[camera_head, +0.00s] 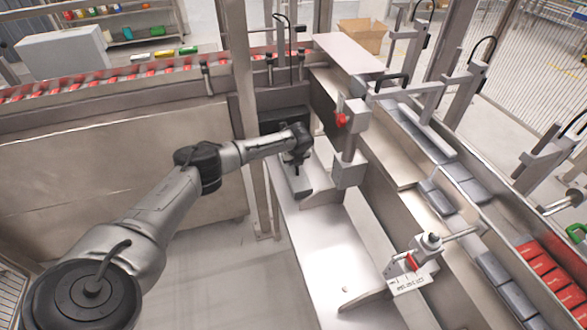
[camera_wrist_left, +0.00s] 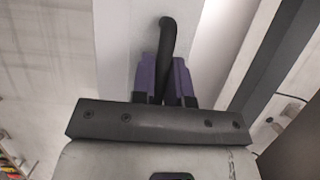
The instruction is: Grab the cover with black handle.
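My left gripper (camera_head: 297,160) is in the middle of the head view, over a narrow light-grey cover (camera_head: 299,184) beside the metal machine frame. In the left wrist view, the black handle (camera_wrist_left: 168,38) stands up from the pale surface of the cover (camera_wrist_left: 115,55). The two purple fingers of my left gripper (camera_wrist_left: 165,78) sit close on both sides of this handle, with no clear gap. The cover's lower end and underside are hidden. My right gripper is in neither view.
A metal post (camera_head: 236,75) stands close behind my left forearm. A grey bracket with a red knob (camera_head: 341,120) is just right of the gripper. A bare metal shelf (camera_head: 318,250) lies below. A conveyor with red items (camera_head: 135,72) runs behind.

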